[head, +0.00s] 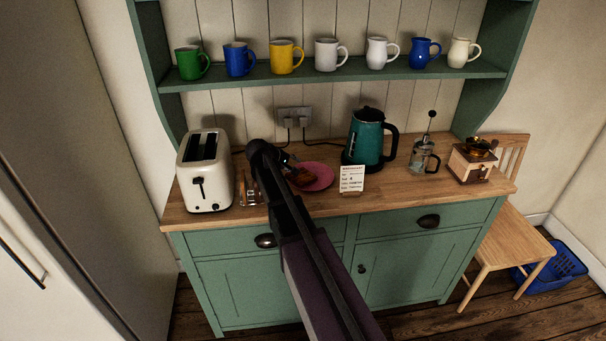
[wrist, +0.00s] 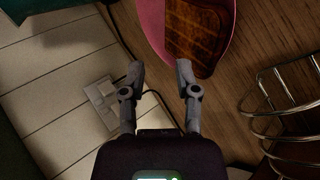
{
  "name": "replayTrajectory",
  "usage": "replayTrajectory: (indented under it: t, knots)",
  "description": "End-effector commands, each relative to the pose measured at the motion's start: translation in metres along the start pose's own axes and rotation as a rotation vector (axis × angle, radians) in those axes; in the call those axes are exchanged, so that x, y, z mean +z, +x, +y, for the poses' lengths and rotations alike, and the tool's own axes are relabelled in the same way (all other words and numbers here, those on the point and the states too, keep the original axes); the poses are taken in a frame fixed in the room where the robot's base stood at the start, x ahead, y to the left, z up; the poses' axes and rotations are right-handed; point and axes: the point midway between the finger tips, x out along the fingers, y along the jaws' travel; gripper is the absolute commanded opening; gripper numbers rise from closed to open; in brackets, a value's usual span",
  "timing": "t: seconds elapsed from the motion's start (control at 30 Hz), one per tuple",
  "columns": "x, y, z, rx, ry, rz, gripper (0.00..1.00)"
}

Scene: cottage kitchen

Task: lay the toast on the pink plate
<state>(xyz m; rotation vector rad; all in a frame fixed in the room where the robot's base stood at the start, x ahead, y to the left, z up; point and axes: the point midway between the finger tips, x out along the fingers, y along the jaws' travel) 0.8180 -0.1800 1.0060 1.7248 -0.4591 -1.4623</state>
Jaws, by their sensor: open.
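The pink plate (head: 323,174) lies on the wooden counter of the green dresser, and it also shows at the top of the wrist view (wrist: 152,24). The toast (head: 301,180) is a dark brown slice resting on the plate. In the head view my arm hides part of the plate.
A wire rack (head: 250,190) stands left of the plate, close to my gripper; it also shows in the wrist view (wrist: 285,105). A cream toaster (head: 204,172) is farther left. A small card (head: 351,178) and a teal kettle (head: 367,140) stand right of the plate. Mugs line the shelf (head: 330,75) above.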

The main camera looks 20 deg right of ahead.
Motion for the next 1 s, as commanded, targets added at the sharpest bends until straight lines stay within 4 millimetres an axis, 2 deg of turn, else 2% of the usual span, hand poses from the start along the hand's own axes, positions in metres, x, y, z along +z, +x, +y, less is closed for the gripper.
replayTrajectory:
  t: [0.1,0.43,1.0]
  knots:
    - [0.000,-0.013,0.002,0.000,-0.001,0.001,0.41]
    - [0.000,-0.037,0.001,0.000,-0.001,0.001,0.41]
    - [-0.001,-0.040,-0.001,0.000,-0.001,0.001,0.41]
